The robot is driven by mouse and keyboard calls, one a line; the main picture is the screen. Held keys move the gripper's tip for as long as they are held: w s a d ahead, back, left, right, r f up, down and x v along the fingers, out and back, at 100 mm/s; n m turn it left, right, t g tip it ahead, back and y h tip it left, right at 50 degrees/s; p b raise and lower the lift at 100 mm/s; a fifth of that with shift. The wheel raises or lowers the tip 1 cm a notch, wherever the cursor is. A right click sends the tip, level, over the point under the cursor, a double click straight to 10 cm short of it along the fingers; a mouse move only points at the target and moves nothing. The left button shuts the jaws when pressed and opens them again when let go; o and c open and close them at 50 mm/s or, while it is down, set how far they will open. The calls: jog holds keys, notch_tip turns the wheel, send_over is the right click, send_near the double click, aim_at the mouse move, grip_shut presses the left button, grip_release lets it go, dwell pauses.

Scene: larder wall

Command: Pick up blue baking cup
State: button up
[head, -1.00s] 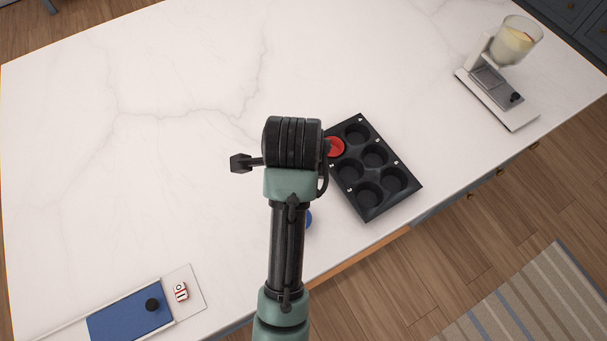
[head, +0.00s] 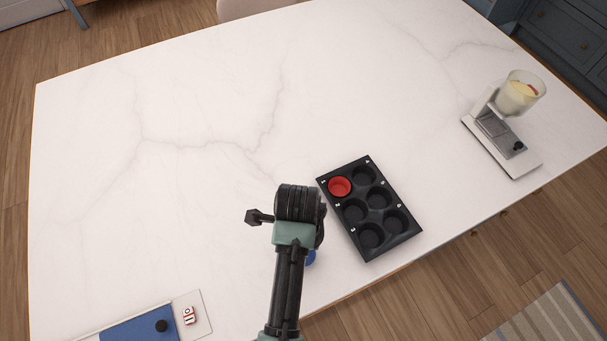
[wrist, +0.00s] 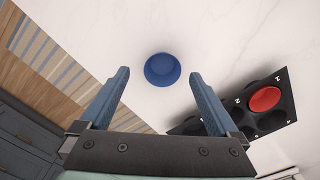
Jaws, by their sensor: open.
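The blue baking cup (wrist: 162,69) stands on the white counter in the wrist view, just beyond the fingertips and between their lines. In the head view only a sliver of the blue cup (head: 311,258) shows beside my arm, which hides the rest. My gripper (wrist: 160,84) is open and empty, with its two blue-grey fingers spread apart. The fingers are not touching the cup. In the head view my arm hides the fingers.
A black muffin tray (head: 365,253) lies right of my arm, with a red baking cup (head: 340,186) in its upper-left hollow. A mixer-like appliance (head: 505,130) stands at the right. A blue-topped board (head: 140,329) lies lower left. The counter's left and middle are clear.

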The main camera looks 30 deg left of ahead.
jog(key=shift+w+d+f+p, duration=0.15)
jog(key=shift+f+p, duration=0.1)
jog(key=shift+f, duration=1)
jog(key=shift+w+d+f+p, duration=0.15)
jog(key=shift+f+p, duration=0.1)
jog(key=shift+f, duration=1)
jog(key=c, duration=1.3)
jog(key=shift+r, duration=0.15)
